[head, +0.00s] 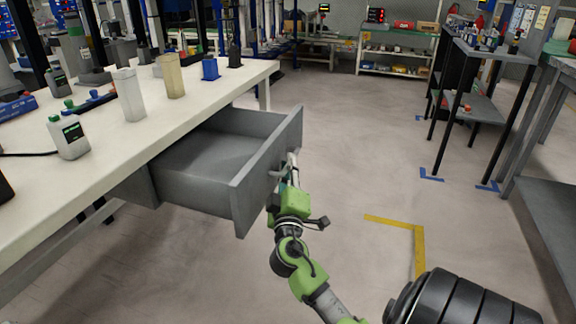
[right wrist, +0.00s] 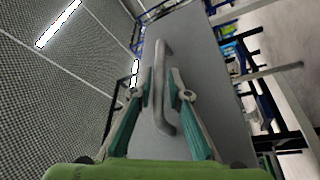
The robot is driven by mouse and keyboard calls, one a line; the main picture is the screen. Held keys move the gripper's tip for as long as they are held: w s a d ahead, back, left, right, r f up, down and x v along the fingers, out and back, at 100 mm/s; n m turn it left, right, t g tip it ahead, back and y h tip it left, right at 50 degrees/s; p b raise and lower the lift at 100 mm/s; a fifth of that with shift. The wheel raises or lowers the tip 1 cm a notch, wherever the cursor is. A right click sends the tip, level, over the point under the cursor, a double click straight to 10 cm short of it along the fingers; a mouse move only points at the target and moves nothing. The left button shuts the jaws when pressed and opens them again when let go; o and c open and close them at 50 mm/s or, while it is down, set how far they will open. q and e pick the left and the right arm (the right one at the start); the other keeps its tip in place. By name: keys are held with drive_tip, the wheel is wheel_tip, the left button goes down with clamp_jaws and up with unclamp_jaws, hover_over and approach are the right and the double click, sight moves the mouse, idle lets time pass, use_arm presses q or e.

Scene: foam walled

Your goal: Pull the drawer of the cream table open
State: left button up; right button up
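The cream table (head: 95,160) runs along the left of the head view. Its grey drawer (head: 215,160) is pulled out, with its empty inside showing. My right gripper (head: 290,178) is at the outer face of the drawer front (head: 262,175), partly hidden by its own arm in the head view. In the right wrist view, the drawer's bar handle (right wrist: 161,60) passes between the two fingertips of my right gripper (right wrist: 161,88). The fingers are closed in on the bar, one on each side. My left gripper is not in view.
The floor (head: 350,150) beyond the drawer is open. A grey side table (head: 490,50) stands at the right.

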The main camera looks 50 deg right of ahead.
drive_tip(key=v, duration=1.1)
drive_tip(key=shift+s+a, duration=0.15)
drive_tip(key=shift+a, duration=0.05)
drive_tip(key=shift+f, duration=0.1)
